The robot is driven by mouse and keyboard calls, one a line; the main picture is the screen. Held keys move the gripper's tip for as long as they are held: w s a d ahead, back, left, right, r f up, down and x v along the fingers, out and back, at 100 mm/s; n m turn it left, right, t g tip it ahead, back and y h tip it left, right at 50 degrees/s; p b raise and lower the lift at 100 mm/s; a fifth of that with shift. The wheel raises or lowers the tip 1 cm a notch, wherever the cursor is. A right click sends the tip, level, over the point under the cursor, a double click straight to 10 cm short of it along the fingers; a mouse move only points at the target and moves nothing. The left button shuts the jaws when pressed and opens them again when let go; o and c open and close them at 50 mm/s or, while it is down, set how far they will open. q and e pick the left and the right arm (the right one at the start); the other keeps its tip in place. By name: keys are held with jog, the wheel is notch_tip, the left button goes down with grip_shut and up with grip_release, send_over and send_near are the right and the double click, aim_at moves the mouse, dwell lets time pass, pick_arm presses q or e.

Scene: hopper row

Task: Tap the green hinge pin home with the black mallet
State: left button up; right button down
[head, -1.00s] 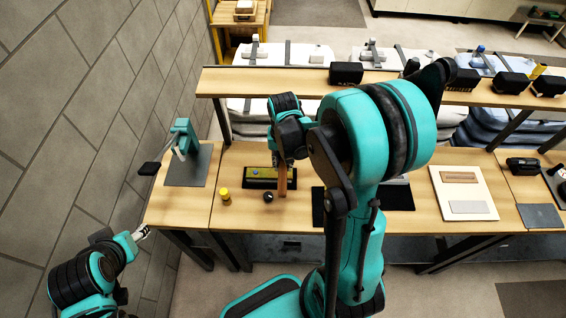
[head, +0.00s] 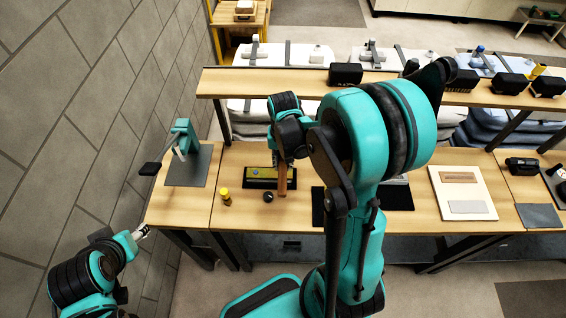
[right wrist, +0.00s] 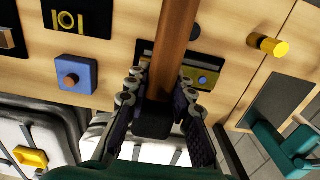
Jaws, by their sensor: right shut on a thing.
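The black mallet is in my right gripper (right wrist: 163,97), its brown wooden handle (right wrist: 174,42) between the two fingers. Its black head (right wrist: 152,118) shows low between the fingers in the right wrist view. In the head view the handle (head: 283,180) hangs over the right end of a black fixture (head: 250,184) with an olive plate (head: 262,174). The fixture shows partly behind the handle in the right wrist view (right wrist: 212,67). I cannot make out the green hinge pin. My left gripper (head: 142,232) is off the bench's left front; its fingers are too small to judge.
A yellow-capped cylinder (head: 225,197) and a black knob (head: 268,197) stand in front of the fixture. A teal stand (head: 184,140) is at left. In the wrist view a blue box (right wrist: 77,75) sits beside the gripper. A raised shelf (head: 300,84) runs behind the bench.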

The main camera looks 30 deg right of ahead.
jog(key=shift+f, duration=0.25)
notch_tip(320, 180, up, 4)
jog(key=p, duration=0.3)
jog(key=shift+r, duration=0.15)
